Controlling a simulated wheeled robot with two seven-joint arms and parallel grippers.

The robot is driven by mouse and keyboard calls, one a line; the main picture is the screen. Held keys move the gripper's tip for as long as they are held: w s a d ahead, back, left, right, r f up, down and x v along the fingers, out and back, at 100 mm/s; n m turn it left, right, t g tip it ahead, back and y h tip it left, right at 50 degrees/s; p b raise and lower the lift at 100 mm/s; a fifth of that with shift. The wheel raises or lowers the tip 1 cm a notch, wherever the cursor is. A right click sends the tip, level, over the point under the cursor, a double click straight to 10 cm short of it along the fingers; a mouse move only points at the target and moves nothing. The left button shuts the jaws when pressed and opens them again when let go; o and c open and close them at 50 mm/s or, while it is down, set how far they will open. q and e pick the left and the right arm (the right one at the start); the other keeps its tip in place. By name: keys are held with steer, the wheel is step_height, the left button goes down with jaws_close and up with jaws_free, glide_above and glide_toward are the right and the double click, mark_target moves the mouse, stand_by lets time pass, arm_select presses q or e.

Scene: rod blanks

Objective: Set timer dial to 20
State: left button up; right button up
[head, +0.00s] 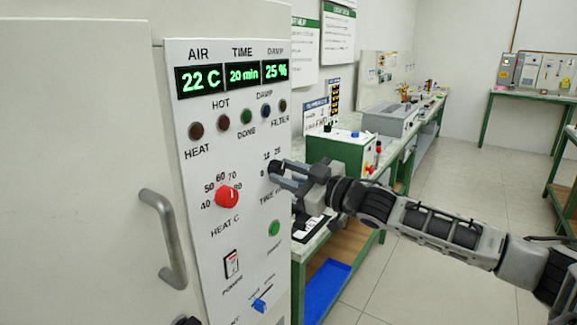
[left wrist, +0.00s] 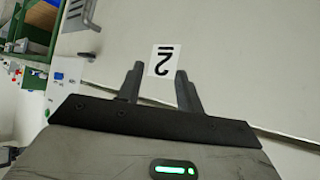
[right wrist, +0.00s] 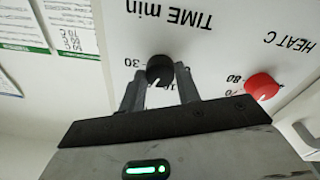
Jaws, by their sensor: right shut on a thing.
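The black timer dial (right wrist: 159,67) is on the white control panel, under the lettering TIME min in the right wrist view. It also shows in the head view (head: 273,167), partly covered by my gripper. My right gripper (head: 277,173) is shut on the dial, one finger on each side. A white pointer mark shows on the dial, but its exact number is partly hidden. The TIME display (head: 243,75) reads 20 min. My left gripper (left wrist: 160,70) is open and empty, away from the panel.
A red HEAT C knob (head: 227,196) sits left of the timer dial, and a green button (head: 274,228) sits below it. A blue slider (head: 260,305) is lower on the panel. A grey door handle (head: 166,238) juts out at left. Workbenches stand behind my right arm.

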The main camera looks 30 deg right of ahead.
arm_select(q)
steer(key=shift+a+r+p, duration=0.15)
steer(key=shift+r+p, duration=0.05)
steer(key=shift+p, duration=0.2)
arm_select(e)
steer(key=shift+m, duration=0.7)
arm_select(q)
steer(key=shift+s, duration=0.15)
arm_select(e)
steer(key=o, duration=1)
steer(key=shift+c, duration=0.2)
arm_select(q)
steer(key=shift+f, duration=0.1)
arm_select(e)
steer(key=shift+s, duration=0.15)
steer(key=shift+s+d+f+b, duration=0.25)
steer(key=shift+s+d+b, duration=0.1)
steer(key=shift+s, duration=0.2)
arm_select(q)
steer(key=shift+a+r+p, duration=0.25)
steer(key=shift+r+p, duration=0.25)
steer(key=shift+p, duration=0.7)
arm_select(e)
steer(key=r+v, duration=0.1)
steer(key=v, duration=1.3)
steer(key=shift+s+a+f, duration=0.15)
steer(key=shift+s+f, duration=0.1)
steer(key=shift+s, duration=0.05)
